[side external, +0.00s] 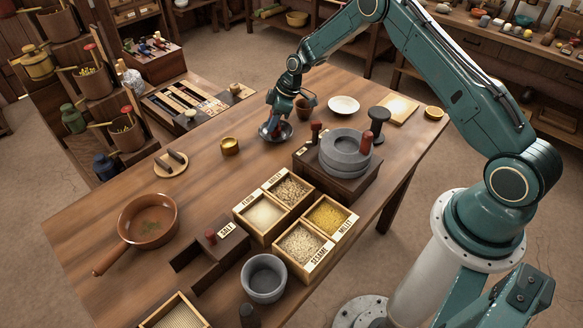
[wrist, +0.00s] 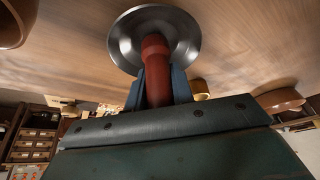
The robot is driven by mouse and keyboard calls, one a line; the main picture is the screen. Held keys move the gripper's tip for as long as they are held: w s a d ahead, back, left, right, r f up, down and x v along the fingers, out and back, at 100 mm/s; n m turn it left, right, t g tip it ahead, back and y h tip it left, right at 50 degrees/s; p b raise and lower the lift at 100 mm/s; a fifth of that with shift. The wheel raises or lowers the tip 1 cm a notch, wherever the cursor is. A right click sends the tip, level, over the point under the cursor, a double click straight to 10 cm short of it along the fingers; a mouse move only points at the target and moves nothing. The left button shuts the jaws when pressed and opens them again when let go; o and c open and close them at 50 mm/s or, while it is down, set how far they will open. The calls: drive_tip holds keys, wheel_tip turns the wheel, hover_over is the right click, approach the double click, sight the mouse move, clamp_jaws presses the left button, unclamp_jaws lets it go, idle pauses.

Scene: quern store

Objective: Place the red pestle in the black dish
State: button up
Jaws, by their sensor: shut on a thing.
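My gripper (side external: 273,120) is shut on the red pestle (wrist: 155,62) and points down at the dark metal dish (side external: 288,135) on the wooden table. In the wrist view, the pestle stands between the two jaws (wrist: 158,80), and its rounded end overlaps the middle of the dish (wrist: 122,42). The dish looks shiny grey there. I cannot tell whether the pestle's end touches the dish's floor. In the side view, the gripper mostly hides the pestle.
A stone quern (side external: 346,152) on a dark block stands right of the dish. A brown cup (side external: 305,107) and white plate (side external: 343,105) are behind it. A small brass bowl (side external: 230,146) sits left.

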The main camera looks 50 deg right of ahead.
drive_tip(key=shift+f, duration=0.1)
drive_tip(key=o, duration=1)
drive_tip(key=v, duration=1.2)
